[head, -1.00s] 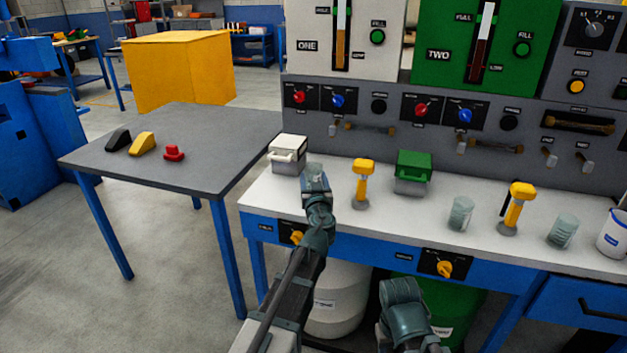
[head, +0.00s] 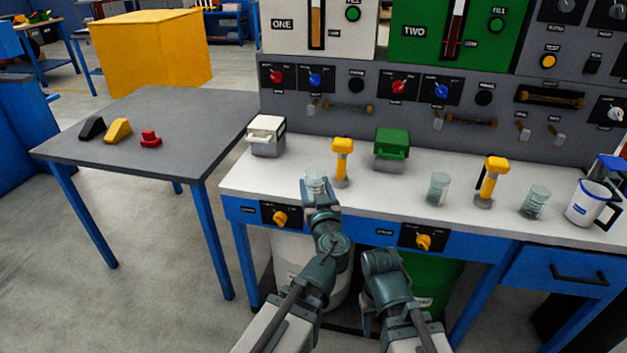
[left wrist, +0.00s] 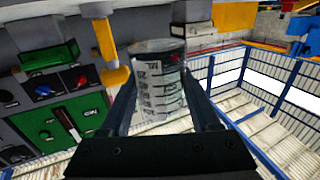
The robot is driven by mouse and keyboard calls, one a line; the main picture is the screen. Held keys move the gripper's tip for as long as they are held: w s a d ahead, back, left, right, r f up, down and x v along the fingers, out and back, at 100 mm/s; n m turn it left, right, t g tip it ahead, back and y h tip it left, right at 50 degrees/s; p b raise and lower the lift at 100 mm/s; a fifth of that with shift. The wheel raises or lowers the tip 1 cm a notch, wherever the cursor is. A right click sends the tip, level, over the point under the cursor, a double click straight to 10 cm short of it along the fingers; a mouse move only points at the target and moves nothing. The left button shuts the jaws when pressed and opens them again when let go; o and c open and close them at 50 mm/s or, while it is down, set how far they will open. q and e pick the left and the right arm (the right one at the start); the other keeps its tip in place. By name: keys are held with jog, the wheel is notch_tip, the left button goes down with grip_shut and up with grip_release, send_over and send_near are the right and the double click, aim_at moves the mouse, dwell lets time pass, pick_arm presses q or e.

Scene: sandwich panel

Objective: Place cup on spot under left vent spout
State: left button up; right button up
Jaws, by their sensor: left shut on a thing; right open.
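My left gripper (head: 318,188) is shut on a clear cup (head: 315,178) at the left part of the white bench, near its front edge. In the left wrist view the cup (left wrist: 158,82) is held between both fingers, with markings on its wall. I cannot tell whether its base touches the bench. Small grey spouts hang from the panel: one on the left (head: 311,108), one in the middle (head: 437,121), and a pair at the right (head: 523,130). Their labels are too small to read. My right gripper (head: 380,262) is open and empty in front of the bench.
A yellow-topped post (head: 342,160) stands just right of the held cup, a white box (head: 266,136) behind left, a green box (head: 391,150) behind right. Two other cups (head: 438,188) (head: 535,202), another yellow post (head: 491,182) and a white pitcher (head: 590,204) stand further right.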

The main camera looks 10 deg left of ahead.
pick_arm(q)
jog(key=shift+r, duration=0.1)
notch_tip(320, 180, up, 26)
jog(key=p, duration=2.6)
notch_tip(320, 180, down, 26)
jog(key=b, duration=2.6)
jog(key=shift+f, duration=0.2)
jog(key=shift+r, duration=0.1)
